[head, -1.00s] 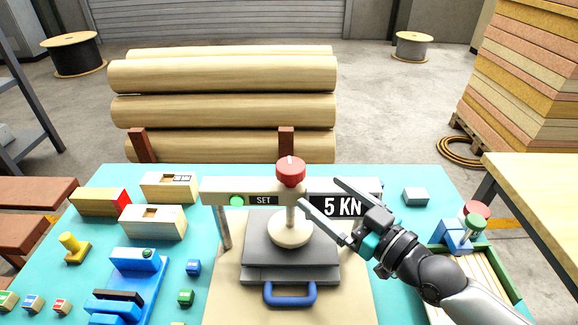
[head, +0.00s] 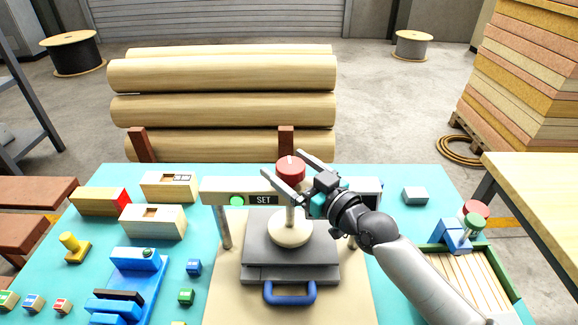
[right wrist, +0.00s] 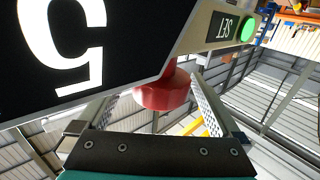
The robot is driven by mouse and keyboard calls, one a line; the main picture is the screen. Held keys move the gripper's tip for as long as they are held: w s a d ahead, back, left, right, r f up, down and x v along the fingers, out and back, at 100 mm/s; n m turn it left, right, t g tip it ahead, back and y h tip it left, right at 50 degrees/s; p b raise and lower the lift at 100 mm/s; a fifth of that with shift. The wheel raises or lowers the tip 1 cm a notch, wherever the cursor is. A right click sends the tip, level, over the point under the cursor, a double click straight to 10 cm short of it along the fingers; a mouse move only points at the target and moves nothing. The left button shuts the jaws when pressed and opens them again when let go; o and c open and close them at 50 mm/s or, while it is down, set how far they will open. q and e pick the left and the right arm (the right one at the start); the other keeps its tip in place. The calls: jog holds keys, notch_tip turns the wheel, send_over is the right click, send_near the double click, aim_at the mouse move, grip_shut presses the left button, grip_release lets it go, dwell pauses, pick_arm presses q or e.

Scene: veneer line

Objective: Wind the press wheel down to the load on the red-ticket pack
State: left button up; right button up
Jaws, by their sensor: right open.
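The press has a red wheel (head: 290,169) on top of its crossbeam (head: 215,190), with a pale round pressing foot (head: 290,230) over dark plates (head: 262,262). A green lamp (head: 237,201) and a SET label (head: 264,200) are on the beam. My right gripper (head: 282,163) is open, its fingers on either side of the red wheel in the head view. The right wrist view shows the wheel (right wrist: 164,92) between the fingers; contact is unclear. A large 5 (right wrist: 66,45) shows on the display there; my gripper hides it in the head view. I cannot identify a red-ticket pack. My left gripper is not in view.
Pale boxes (head: 152,222), a red-ended box (head: 100,202) and a blue fixture (head: 135,278) stand left of the press. A green-edged tray (head: 500,278) and a small grey block (head: 416,196) are at right. Logs (head: 220,110) lie behind the table.

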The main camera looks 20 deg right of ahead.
jog(key=c, duration=1.3)
jog(key=h+p, duration=0.1)
jog(key=p, duration=0.1)
jog(key=m+h+p, duration=0.1)
jog(key=p, duration=0.1)
jog(key=shift+r+m+t+p, duration=0.25)
jog(key=shift+m+t+p, duration=0.05)
jog(key=shift+t+p, duration=0.1)
jog(key=shift+f+m+h+p, duration=0.2)
jog(key=shift+m+h+p, duration=0.1)
jog(key=shift+h+p, duration=0.4)
jog(key=o, duration=1.3)
